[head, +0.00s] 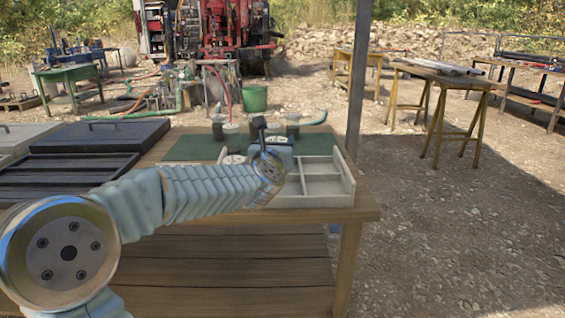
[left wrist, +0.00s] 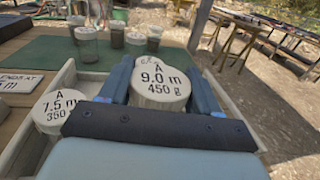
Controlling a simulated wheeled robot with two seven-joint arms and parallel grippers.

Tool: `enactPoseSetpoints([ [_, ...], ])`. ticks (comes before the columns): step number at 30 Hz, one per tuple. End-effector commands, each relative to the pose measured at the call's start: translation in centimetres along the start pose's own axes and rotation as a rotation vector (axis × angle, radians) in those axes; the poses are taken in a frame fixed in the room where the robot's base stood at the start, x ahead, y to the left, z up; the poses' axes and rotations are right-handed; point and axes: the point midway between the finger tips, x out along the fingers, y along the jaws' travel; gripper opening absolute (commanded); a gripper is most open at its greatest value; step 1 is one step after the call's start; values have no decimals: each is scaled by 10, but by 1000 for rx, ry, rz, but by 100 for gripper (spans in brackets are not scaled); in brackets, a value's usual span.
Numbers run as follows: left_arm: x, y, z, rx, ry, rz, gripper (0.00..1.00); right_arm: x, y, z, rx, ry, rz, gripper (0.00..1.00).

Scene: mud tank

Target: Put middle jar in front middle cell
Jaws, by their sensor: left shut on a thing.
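My left gripper (left wrist: 160,85) is shut on a jar with a white lid marked A 9.0 m 450 g (left wrist: 161,78); the lid shows between the two blue fingers. In the head view my left gripper (head: 272,150) is over the pale divided tray (head: 341,190), and the arm hides the tray's left part. Another jar, with a lid marked A 7.5 m (left wrist: 57,108), stands at the left of the tray in the left wrist view. I cannot tell how far the held jar's base is above the tray floor. My right gripper is not in view.
Several more jars (left wrist: 87,45) stand on the green mat (left wrist: 40,50) behind the tray. A white label card (left wrist: 18,83) lies left of the tray. The tray's right-hand cells look empty.

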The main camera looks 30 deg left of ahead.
Motion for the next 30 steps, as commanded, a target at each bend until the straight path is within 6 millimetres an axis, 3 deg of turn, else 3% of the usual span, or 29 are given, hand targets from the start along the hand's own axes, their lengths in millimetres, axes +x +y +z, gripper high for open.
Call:
enactPoseSetpoints([
  [10, 23, -10, -28, -1, -2, 0, 12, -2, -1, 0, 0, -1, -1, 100],
  [16, 22, -9, -56, 0, -3, 0, 12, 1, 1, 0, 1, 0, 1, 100],
  [29, 22, -9, -60, -2, -6, 0, 12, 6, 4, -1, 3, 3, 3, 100],
  [30, 22, -9, -61, -1, -3, -1, 65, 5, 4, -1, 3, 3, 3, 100],
])
